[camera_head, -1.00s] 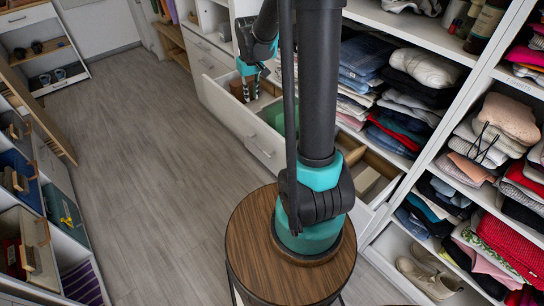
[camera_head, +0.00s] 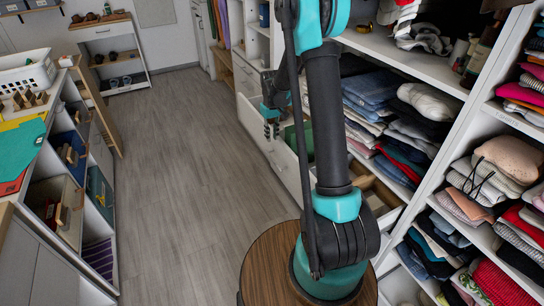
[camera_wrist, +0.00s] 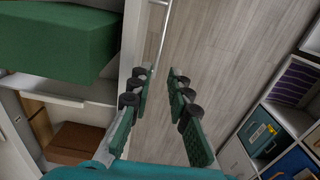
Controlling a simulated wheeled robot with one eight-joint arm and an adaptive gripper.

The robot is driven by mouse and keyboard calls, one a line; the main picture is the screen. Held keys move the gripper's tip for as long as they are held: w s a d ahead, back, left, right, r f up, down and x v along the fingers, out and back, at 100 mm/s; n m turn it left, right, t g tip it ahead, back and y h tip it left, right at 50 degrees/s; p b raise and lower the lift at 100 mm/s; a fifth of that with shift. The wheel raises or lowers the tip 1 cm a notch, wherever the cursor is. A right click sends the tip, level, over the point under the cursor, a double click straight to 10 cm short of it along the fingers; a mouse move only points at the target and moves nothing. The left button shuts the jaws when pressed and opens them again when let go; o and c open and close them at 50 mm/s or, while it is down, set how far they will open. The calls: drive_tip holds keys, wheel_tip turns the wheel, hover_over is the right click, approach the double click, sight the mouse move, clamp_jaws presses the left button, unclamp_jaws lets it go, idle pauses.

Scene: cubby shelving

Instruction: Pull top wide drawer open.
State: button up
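A wide white drawer (camera_head: 288,168) stands pulled out from the shelving in the head view, with a green box (camera_head: 301,140) inside. In the wrist view its front panel (camera_wrist: 133,40) runs down beside the green box (camera_wrist: 55,42), and a bar handle (camera_wrist: 157,35) shows on its outer face. My gripper (camera_head: 271,128) is at the drawer front in the head view. In the wrist view my gripper (camera_wrist: 162,74) is open, with floor visible between its fingers. Its left finger overlaps the panel edge; contact cannot be told. Nothing is held.
Shelves of folded clothes (camera_head: 375,100) rise at the right. A round wooden-topped stool-like surface (camera_head: 268,262) is mine or close to my base. A cubby unit (camera_head: 70,190) with a white basket (camera_head: 28,75) stands at the left. The grey floor (camera_head: 185,160) between is clear.

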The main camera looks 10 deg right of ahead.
wheel_tip(320, 180, down, 12)
drive_tip(key=shift+r, duration=0.15)
idle(0.4)
clamp_jaws()
